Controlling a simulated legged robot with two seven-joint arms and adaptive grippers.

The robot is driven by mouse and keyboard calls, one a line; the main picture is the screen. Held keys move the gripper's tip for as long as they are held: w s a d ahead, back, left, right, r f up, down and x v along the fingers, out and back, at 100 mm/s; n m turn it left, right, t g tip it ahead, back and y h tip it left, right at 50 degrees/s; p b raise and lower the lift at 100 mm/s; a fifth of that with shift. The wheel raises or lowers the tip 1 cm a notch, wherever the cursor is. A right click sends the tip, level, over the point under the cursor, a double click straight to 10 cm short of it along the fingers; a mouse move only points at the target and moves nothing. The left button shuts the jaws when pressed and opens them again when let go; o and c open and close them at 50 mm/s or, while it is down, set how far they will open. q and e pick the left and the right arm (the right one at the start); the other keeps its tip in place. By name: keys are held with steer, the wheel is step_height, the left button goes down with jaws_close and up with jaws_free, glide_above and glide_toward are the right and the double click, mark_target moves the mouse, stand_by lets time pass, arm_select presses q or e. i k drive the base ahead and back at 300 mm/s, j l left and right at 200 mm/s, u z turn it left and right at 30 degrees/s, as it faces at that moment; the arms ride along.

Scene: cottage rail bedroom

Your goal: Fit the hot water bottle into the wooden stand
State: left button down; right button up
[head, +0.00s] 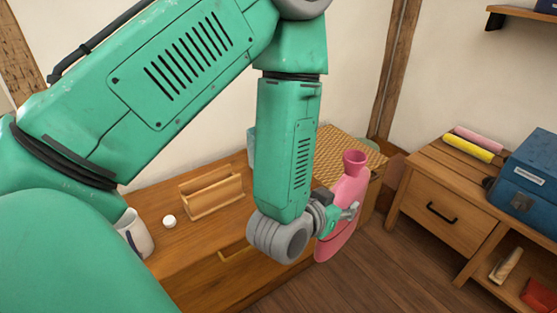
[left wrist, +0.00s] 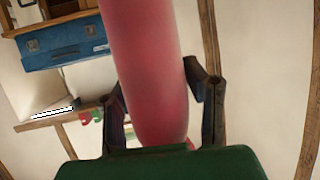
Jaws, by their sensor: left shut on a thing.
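The pink hot water bottle (head: 349,190) is upright with its neck at the top, in front of the right end of the dresser. My left gripper (head: 347,213) is shut on it; the arm hides part of the view around it. In the left wrist view the bottle (left wrist: 148,70) stands between the two fingers of the gripper (left wrist: 158,92). The wooden stand (head: 212,208), a low open frame, sits on the dresser top to the left of my forearm, apart from the bottle. My right gripper is not in view.
A nightstand (head: 437,208) at the right holds a blue case (head: 526,177) and pink and yellow rolls (head: 468,148).

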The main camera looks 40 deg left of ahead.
mark_target(215, 198)
steer(key=z, duration=0.5)
steer(key=j+z, duration=0.1)
steer(key=z, duration=0.9)
steer(key=j+z, duration=0.1)
steer(key=z, duration=0.9)
steer(key=j+z, duration=0.1)
steer(key=z, duration=0.35)
steer(key=k+j+u, duration=0.2)
steer(key=u, duration=0.45)
steer(key=j+u, duration=0.1)
steer(key=u, duration=0.85)
steer(key=j+u, duration=0.1)
steer(key=u, duration=0.35)
steer(key=j+u, duration=0.1)
steer(key=u, duration=0.8)
steer(key=j+u, duration=0.1)
steer(key=u, duration=0.85)
